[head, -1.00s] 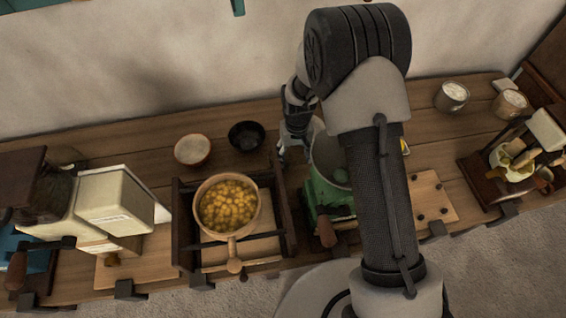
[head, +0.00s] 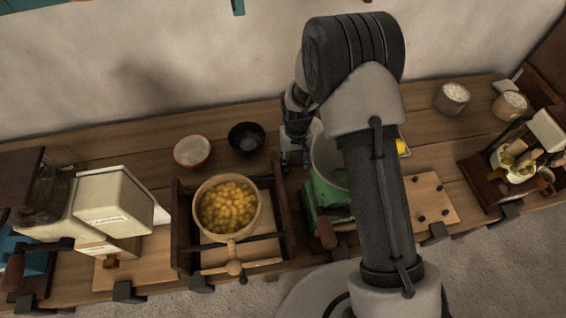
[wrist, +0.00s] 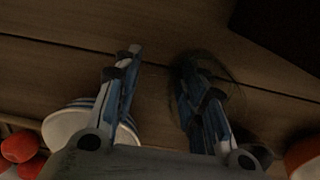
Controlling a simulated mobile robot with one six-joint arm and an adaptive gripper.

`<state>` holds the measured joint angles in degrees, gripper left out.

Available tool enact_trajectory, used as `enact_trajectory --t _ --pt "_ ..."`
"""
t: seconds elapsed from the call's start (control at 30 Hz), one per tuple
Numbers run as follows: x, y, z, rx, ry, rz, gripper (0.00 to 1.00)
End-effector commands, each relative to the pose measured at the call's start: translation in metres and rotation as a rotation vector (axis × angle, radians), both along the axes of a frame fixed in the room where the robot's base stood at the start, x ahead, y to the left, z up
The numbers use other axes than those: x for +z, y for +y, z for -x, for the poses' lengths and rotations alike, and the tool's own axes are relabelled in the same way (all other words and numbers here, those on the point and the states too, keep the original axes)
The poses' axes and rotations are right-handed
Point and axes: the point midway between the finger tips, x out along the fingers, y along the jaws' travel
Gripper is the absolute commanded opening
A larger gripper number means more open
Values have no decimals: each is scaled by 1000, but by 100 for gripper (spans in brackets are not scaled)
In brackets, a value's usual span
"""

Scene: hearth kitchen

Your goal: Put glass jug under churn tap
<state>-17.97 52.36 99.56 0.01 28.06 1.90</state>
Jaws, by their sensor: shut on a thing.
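My gripper (head: 292,160) points down at the left side of a grey metal vessel (head: 323,158) on a green stand (head: 318,196) with a wooden handle. This looks like the churn; its tap cannot be made out. In the wrist view my two fingers (wrist: 156,68) are apart, shut on a clear thing that I take for the glass jug. Only a faint curved glass outline (wrist: 237,92) shows around the right finger. The jug cannot be made out in the head view, and my arm hides part of the churn.
A pan of yellow pieces (head: 228,207) stands in a wooden frame to the left. A white bowl (head: 192,151) and a black bowl (head: 246,137) sit behind it. A cream machine (head: 115,205) is farther left. The wrist view shows a striped bowl (wrist: 70,124) beside the left finger.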

Motion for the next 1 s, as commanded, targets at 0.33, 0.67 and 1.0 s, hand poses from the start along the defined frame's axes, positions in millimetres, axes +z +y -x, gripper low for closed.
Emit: enact_trajectory --t 0.33,0.67,1.0 --pt "0 0 0 0 0 0 0" --pt "18 0 -1 0 -2 -1 0" --pt "104 0 -1 0 -6 -2 0"
